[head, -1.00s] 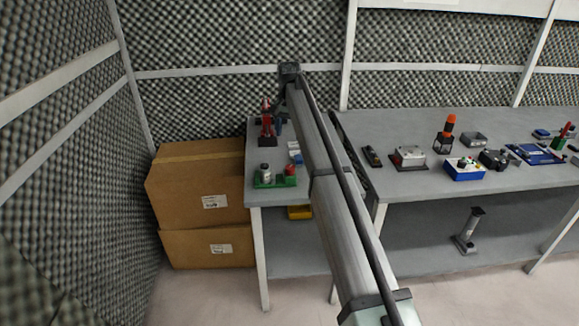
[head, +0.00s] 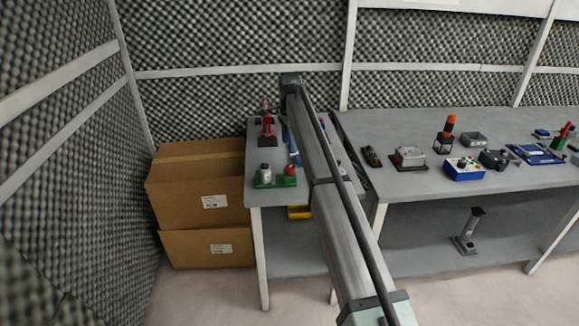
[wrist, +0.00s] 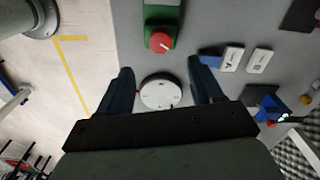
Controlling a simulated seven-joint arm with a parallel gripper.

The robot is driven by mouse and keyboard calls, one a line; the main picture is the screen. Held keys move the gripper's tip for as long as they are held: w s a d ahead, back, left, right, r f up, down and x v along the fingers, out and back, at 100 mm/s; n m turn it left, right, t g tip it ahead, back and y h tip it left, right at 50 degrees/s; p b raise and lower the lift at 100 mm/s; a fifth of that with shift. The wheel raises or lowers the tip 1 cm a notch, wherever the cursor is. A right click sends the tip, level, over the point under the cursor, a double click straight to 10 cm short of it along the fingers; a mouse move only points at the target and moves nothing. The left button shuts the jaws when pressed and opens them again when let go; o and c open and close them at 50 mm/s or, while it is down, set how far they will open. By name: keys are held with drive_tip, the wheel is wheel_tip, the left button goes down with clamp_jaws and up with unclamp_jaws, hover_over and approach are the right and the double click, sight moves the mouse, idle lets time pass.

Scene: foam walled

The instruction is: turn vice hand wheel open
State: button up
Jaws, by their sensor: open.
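In the wrist view my gripper (wrist: 162,88) is open. A round white disc (wrist: 160,93) with small dark marks shows between its fingers, with no contact visible. Beyond it is a green base (wrist: 162,12) with a red round knob (wrist: 160,42). In the head view a green base (head: 275,182) carries a pale jar-like part (head: 265,170) and a red part (head: 290,170), near the front of the small bench. A red upright device (head: 267,128) stands behind it. I cannot tell for sure which part is the vice hand wheel. My gripper is not clear in the head view.
Pale blocks (wrist: 232,58) and a blue object (wrist: 262,100) lie right of the fingers in the wrist view. Cardboard boxes (head: 200,185) stand left of the bench. The longer bench (head: 440,185) at right holds several devices. Foam walls close in behind and left.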

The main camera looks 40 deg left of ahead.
sight(290, 167)
wheel_tip(290, 167, down, 11)
drive_tip(key=shift+r, duration=0.15)
idle(0.4)
drive_tip(key=c, duration=1.1)
drive_tip(key=shift+o, duration=0.2)
